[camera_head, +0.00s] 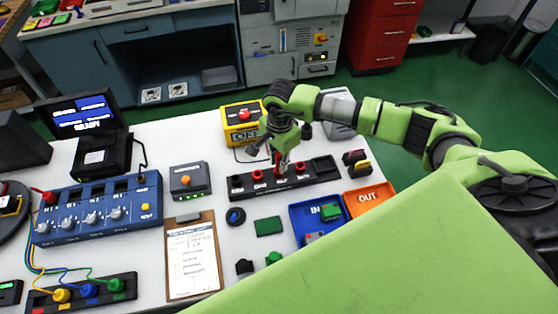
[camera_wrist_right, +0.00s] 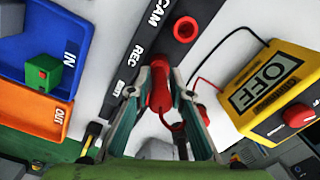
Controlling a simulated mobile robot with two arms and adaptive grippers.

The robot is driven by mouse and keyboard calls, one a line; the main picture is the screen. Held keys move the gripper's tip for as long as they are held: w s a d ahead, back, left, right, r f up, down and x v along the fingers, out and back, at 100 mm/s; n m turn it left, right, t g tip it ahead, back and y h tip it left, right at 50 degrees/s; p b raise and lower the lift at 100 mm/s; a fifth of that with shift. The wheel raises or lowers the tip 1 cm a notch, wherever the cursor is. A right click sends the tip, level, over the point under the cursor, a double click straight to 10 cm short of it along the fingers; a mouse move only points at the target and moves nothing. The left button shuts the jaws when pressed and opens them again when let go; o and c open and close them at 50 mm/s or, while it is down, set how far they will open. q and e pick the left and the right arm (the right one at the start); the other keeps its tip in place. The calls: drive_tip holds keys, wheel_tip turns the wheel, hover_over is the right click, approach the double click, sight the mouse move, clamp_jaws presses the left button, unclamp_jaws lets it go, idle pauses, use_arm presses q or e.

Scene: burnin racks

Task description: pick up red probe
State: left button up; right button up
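The red probe (camera_wrist_right: 159,88) stands between the fingertips of my right gripper (camera_wrist_right: 160,75) in the right wrist view. The fingers converge to its two sides and look shut on it. In the head view my right gripper (camera_head: 286,158) is over the black strip (camera_head: 240,184) with red ring sockets, and largely hides the probe. I cannot tell whether the probe's tip is in the strip. My left gripper is not in view.
A yellow OFF box (camera_head: 238,112) stands behind the strip. A blue IN tray (camera_head: 302,232) and orange OUT tray (camera_head: 369,199) lie in front, right. A clipboard (camera_head: 193,262), grey button box (camera_head: 189,181) and blue console (camera_head: 95,213) are to the left. A monitor (camera_head: 80,115) stands back left.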

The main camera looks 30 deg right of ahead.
clamp_jaws()
